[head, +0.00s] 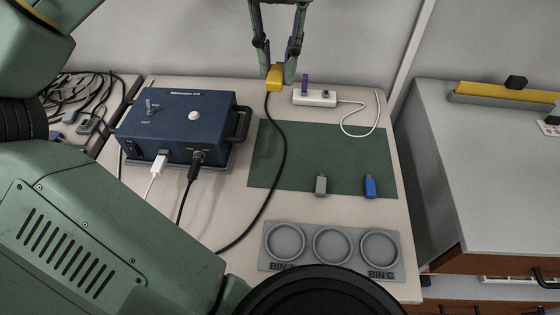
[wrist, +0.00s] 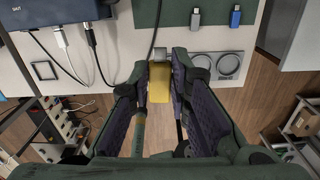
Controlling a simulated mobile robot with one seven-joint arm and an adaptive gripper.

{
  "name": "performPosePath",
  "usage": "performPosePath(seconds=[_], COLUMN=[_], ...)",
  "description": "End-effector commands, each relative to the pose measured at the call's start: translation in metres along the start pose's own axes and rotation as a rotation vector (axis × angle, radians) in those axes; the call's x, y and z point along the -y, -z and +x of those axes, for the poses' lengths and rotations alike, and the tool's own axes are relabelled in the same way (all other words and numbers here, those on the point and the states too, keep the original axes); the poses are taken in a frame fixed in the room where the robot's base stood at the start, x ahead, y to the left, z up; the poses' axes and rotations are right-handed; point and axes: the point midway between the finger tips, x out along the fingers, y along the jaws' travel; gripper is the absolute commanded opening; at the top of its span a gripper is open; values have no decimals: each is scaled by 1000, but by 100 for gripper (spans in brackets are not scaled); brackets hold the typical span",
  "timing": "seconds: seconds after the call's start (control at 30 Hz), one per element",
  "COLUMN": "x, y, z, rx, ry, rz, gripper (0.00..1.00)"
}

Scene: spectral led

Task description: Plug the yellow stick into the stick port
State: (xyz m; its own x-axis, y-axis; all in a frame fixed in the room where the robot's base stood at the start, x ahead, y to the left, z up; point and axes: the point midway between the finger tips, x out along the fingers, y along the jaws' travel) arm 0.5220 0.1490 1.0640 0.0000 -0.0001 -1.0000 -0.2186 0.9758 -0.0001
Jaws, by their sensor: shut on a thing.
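My gripper (head: 278,72) is shut on the yellow stick (head: 275,80) and holds it up near the back edge of the table in the head view. In the wrist view the yellow stick (wrist: 159,85) sits between the fingers of my gripper (wrist: 160,68), with its grey metal plug end pointing to the top of the picture. A small white block (head: 314,98), which looks like the stick port, lies at the back of the table, to the right of the stick. A purple stick (head: 304,82) stands upright in it. The block is not visible in the wrist view.
A blue instrument box (head: 180,118) with cables stands at the left. A grey stick (head: 321,185) and a blue stick (head: 369,186) lie on the green mat (head: 290,155). A black cable (head: 273,185) crosses the mat's left side. A grey bin tray (head: 395,240) sits at the front.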

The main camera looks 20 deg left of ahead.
Motion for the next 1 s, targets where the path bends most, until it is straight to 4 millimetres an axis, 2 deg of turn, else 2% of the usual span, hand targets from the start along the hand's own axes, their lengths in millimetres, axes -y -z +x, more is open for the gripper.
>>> performPosePath(seconds=[0.13, 0.23, 0.8, 1.0], x=[0, 0, -1, -1], y=[0, 0, 2, 1], z=[6, 25, 175, 219], rx=[-1, -3, -4, -2], ry=[1, 4, -3, -2], rz=[0, 4, -1, -1], gripper=[3, 3, 3, 3])
